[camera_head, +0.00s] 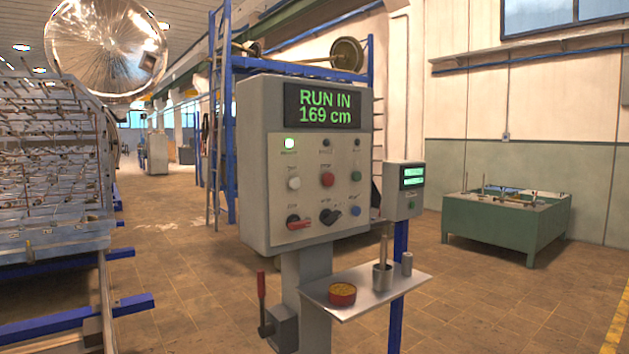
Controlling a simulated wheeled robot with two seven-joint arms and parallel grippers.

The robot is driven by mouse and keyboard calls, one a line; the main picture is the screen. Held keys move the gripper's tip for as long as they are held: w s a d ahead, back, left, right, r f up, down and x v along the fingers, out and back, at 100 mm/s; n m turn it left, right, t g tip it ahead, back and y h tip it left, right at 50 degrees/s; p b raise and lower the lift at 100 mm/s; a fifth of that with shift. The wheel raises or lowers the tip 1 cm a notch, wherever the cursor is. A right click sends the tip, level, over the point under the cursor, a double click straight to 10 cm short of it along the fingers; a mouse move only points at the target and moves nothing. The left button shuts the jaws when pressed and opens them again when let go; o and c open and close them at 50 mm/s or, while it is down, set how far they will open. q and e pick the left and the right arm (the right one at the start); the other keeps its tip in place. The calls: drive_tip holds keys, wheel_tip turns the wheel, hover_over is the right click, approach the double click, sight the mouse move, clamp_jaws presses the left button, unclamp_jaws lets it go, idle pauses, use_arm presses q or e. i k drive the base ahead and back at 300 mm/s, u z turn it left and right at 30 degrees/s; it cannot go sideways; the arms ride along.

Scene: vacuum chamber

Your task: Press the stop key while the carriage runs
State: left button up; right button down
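The grey control cabinet (255,160) stands upright in the middle of the head view. Its display (318,106) reads "RUN IN 169 cm" in green. A red key (327,180) sits at the panel's centre, with a small label above it that seems to read STOP. A white key (294,183) is to its left and a green key (356,176) to its right. A lamp (289,143) at the upper left is lit. The carriage (50,175), a rack of many rods, appears to be the one at the left on blue rails. Neither gripper is in view.
A red-handled lever (261,287) stands at the pedestal's left. A small box (404,190) on a blue post is at right. A green bench (490,232) stands behind. Floor at right is clear.

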sight(328, 178)
drive_tip(key=u, duration=0.55)
drive_tip(key=i, duration=0.6)
drive_tip(key=u, duration=0.2)
